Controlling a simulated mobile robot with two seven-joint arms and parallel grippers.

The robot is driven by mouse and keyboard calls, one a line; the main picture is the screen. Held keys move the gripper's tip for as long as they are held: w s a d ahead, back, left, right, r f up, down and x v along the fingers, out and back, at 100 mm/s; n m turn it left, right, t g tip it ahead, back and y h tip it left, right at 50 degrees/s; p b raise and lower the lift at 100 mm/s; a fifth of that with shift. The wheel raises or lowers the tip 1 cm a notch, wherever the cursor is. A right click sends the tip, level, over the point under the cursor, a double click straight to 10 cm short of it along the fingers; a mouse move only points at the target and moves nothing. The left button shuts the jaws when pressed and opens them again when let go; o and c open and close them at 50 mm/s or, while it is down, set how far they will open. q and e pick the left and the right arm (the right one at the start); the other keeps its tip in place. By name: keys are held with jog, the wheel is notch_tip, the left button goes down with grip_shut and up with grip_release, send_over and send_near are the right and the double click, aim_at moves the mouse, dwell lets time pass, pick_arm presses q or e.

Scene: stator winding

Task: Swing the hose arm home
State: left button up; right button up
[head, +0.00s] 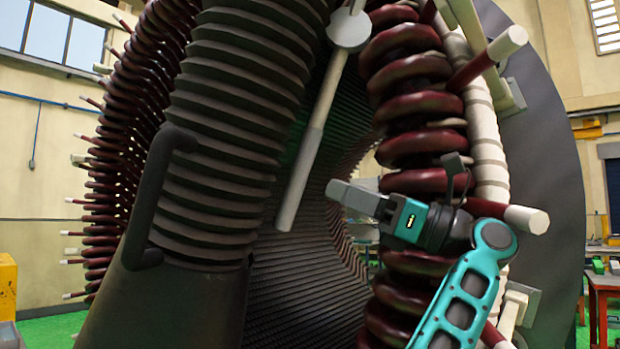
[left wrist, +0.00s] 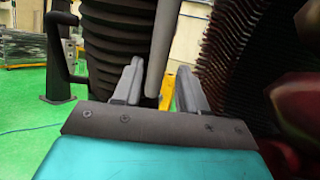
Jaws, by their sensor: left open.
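The hose arm shows in the head view as a thick black ribbed hose (head: 235,100) running down into a dark hood (head: 180,300) with a bent black handle (head: 152,195) on its left. A pale grey rod (head: 312,145) hangs slanting from a round joint (head: 349,30) right of the hose. My left gripper (head: 335,190) is open and empty, pointing left, a little right of the rod's lower part. In the left wrist view, the rod (left wrist: 164,45) comes down between the open fingers (left wrist: 158,92); contact cannot be told. The ribbed hose (left wrist: 115,45) is behind them. My right gripper is not in view.
The stator's dark red coils (head: 410,110) stand close behind and beside my left arm, with pale pegs (head: 525,218) sticking out. The ridged dark stator bore (head: 320,275) lies behind the rod. Green floor (left wrist: 25,125) is open at left in the wrist view.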

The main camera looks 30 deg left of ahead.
aim_at(308, 175)
pick_arm(q)
jog(key=x, duration=0.7)
grip_shut()
dwell(0.4)
